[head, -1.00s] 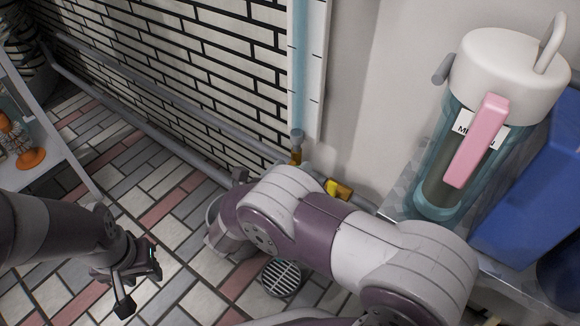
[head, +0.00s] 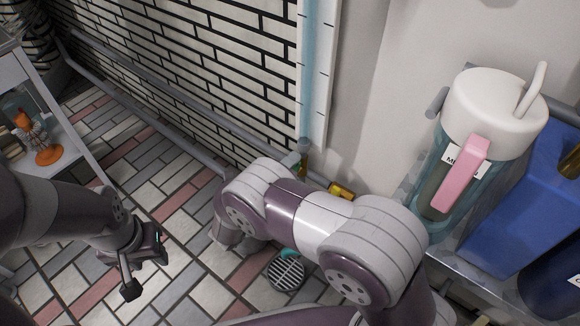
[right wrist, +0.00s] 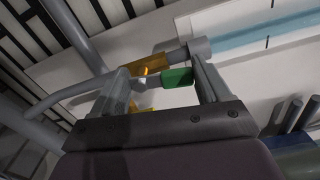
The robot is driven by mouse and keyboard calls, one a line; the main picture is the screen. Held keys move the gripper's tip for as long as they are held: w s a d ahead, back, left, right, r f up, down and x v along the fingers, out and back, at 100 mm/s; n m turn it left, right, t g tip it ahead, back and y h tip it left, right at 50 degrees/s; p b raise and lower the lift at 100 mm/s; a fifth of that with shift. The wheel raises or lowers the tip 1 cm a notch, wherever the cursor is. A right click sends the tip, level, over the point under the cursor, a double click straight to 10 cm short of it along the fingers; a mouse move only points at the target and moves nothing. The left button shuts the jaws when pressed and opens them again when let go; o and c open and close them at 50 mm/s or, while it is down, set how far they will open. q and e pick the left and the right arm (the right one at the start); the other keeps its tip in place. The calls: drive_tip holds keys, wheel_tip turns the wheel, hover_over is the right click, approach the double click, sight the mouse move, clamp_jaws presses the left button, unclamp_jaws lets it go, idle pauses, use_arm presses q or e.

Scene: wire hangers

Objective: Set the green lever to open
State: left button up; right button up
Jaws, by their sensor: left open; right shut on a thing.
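The green lever (right wrist: 177,77) shows in the right wrist view, beside a brass valve body (right wrist: 148,65) on a grey pipe. My right gripper (right wrist: 160,72) has its two fingers around the lever and is shut on it. The exact contact is partly hidden by the fingers. My left gripper (head: 143,268) is open and empty, low over the tiled floor at the left.
A clear gauge tube (head: 318,75) stands on the wall, with a yellow fitting (head: 341,190) near its foot. A pink-handled jug (head: 490,115) and a blue container (head: 525,215) stand on a shelf at right. A floor drain (head: 286,273) lies below my right arm. A shelf unit (head: 62,135) stands at left.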

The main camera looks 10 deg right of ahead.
drive_tip(key=shift+w+a+n+p, duration=0.1)
drive_tip(key=shift+n+p, duration=0.25)
drive_tip(key=shift+n, duration=0.45)
drive_tip(key=shift+f, duration=0.1)
drive_tip(key=o, duration=1)
drive_tip(key=p+v, duration=0.4)
drive_tip(key=v, duration=0.8)
drive_tip(key=shift+a, duration=0.3)
